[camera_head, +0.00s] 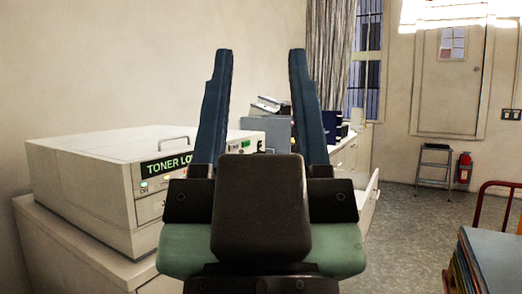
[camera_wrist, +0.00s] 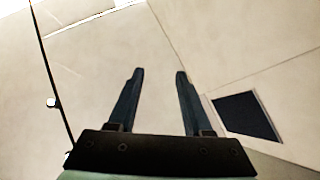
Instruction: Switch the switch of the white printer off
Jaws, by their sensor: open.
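The white printer (camera_head: 105,165) sits at the left in the head view, a boxy machine with a handle on top. Its dark display (camera_head: 168,164) reads "TONER LO…" in green, the rest hidden behind my gripper. A small green-lit spot (camera_head: 144,184) shows on its front below the display; I cannot tell whether it is the switch. My gripper (camera_head: 258,55) is open and empty, in front of the printer's right part. In the wrist view my gripper (camera_wrist: 159,72) points over pale surfaces I cannot identify surely.
The printer stands on a pale cabinet (camera_head: 60,245). Behind my gripper are more office machines (camera_head: 265,125) along the wall. At the right are a stack of coloured boards (camera_head: 495,260), a red rail, a step stool (camera_head: 433,165) and a fire extinguisher (camera_head: 463,168). The floor between is clear.

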